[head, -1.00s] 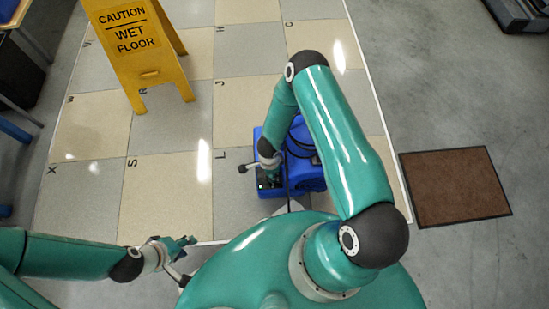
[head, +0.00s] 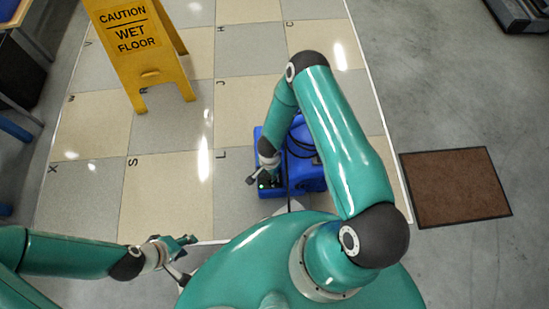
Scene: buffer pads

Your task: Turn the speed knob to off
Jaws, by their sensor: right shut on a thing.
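A blue floor machine (head: 309,174) stands on the tiles just beyond my base, with a dark control panel at its near left and a small green light (head: 262,186) lit there. My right gripper (head: 268,181) points down at this panel and is shut on the speed knob. The knob itself is hidden under the gripper, so its setting cannot be read. My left gripper (head: 188,241) is empty and apart from the machine, low at the left of my base, with its fingers apart.
A yellow wet floor sign (head: 138,45) stands on the lettered tiles at the upper left. A brown mat (head: 456,187) lies on the grey floor at the right. The tiles left of the machine are clear. A dark cable or handle rises beside the panel.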

